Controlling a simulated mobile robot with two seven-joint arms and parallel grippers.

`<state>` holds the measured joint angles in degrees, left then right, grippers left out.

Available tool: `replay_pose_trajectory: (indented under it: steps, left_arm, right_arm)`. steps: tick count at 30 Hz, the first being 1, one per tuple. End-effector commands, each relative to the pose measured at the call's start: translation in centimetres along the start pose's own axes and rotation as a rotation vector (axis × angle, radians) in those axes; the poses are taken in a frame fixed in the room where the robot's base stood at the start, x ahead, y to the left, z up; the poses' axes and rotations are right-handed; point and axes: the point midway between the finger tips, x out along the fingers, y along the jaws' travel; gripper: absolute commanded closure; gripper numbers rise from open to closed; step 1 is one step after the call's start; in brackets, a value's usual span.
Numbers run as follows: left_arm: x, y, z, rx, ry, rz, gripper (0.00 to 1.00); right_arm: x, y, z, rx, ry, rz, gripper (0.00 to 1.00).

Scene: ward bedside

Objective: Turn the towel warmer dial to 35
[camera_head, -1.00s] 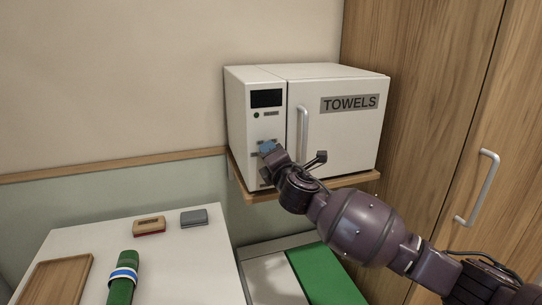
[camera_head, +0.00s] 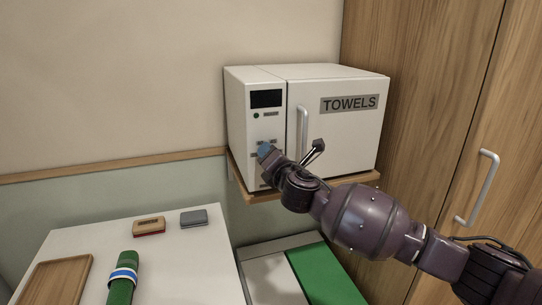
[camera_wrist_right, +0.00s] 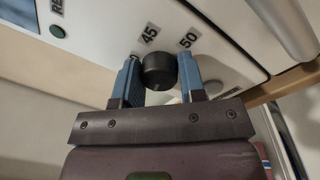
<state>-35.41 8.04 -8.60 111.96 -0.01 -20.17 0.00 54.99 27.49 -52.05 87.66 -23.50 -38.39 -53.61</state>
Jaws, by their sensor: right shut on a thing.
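The white towel warmer (camera_head: 345,140) stands on a wall shelf, its door shut. Its left panel has a dark display (camera_head: 266,98) with no readable number. In the right wrist view the black round dial (camera_wrist_right: 158,71) sits between the blue fingers of my right gripper (camera_wrist_right: 159,82), which is shut on it. The printed marks 45 (camera_wrist_right: 150,34) and 50 (camera_wrist_right: 188,40) show beyond the dial; its pointer cannot be made out. In the head view my right gripper (camera_head: 267,152) is at the panel and hides the dial. My left gripper is not in view.
The warmer's vertical door handle (camera_head: 303,132) is close to my right wrist. A wooden cabinet with a metal handle (camera_head: 478,188) stands at right. The white table (camera_head: 190,262) bears a wooden tray (camera_head: 55,283), a green roll (camera_head: 122,283) and two small blocks.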

Motion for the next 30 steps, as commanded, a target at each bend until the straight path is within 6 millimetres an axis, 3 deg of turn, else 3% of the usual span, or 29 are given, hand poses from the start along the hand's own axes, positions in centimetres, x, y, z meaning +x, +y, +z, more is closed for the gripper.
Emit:
replay_pose_trajectory:
  steps: [3, 4, 8, 20, 30]
  left_arm:
    - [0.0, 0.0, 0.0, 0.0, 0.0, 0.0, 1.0]
    - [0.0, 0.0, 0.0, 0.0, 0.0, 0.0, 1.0]
    - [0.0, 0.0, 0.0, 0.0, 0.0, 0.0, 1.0]
    - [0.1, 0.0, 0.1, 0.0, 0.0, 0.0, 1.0]
    - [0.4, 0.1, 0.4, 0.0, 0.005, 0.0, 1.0]
  right_arm:
    - [0.0, 0.0, -0.1, -0.002, 0.002, 0.0, 0.86]
    - [0.0, 0.0, -0.1, -0.002, 0.002, 0.0, 0.58]
    - [0.0, 0.0, -0.1, -0.001, 0.001, 0.0, 0.38]
    - [-0.5, -0.1, 0.0, 0.0, 0.001, 0.001, 0.37]
    - [-4.9, -0.1, -0.1, 0.0, 0.001, 0.001, 0.37]
